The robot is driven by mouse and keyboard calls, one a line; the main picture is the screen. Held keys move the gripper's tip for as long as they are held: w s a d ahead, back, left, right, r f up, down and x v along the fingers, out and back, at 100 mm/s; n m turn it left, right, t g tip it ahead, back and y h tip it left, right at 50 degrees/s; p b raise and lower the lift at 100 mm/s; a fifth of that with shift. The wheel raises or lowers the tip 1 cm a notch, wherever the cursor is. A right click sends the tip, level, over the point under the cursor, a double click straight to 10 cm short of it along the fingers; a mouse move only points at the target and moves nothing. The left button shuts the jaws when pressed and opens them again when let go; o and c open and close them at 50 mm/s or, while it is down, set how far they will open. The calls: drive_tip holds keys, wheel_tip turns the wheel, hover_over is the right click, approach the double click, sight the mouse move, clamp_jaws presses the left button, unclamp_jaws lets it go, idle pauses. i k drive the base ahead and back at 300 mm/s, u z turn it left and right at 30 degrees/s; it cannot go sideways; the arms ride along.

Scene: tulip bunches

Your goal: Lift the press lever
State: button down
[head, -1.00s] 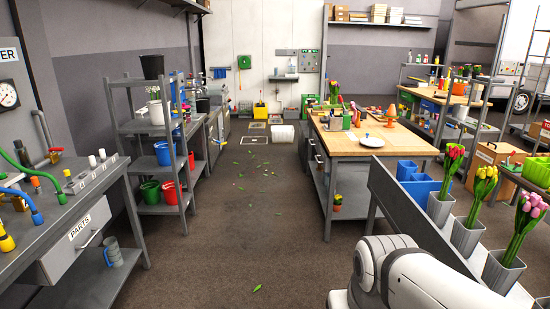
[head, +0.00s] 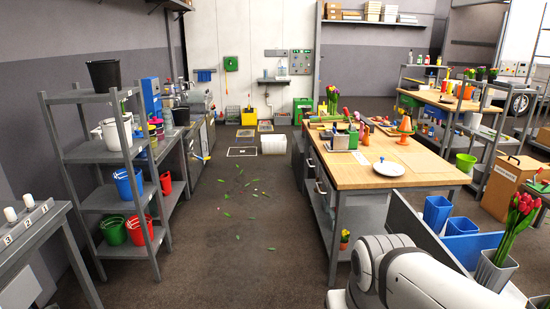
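I cannot make out the press lever for certain. On the wooden-topped workbench (head: 425,173) stands a small green and grey device (head: 340,140) with a thin upright blue part. It is too small to tell whether this is a press with a lever. My white arm (head: 405,270) fills the lower right corner of the head view. My gripper is outside the picture, so its state does not show.
A grey shelf rack (head: 95,152) with buckets stands on the left. A white plate (head: 383,169) lies on the workbench. Tulips in a grey pot (head: 495,272) and blue containers (head: 437,212) stand at right.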

sight(346, 112)
drive_tip(key=i, duration=2.75)
drive_tip(key=u, duration=0.3)
drive_tip(key=i, duration=1)
drive_tip(key=z, duration=0.05)
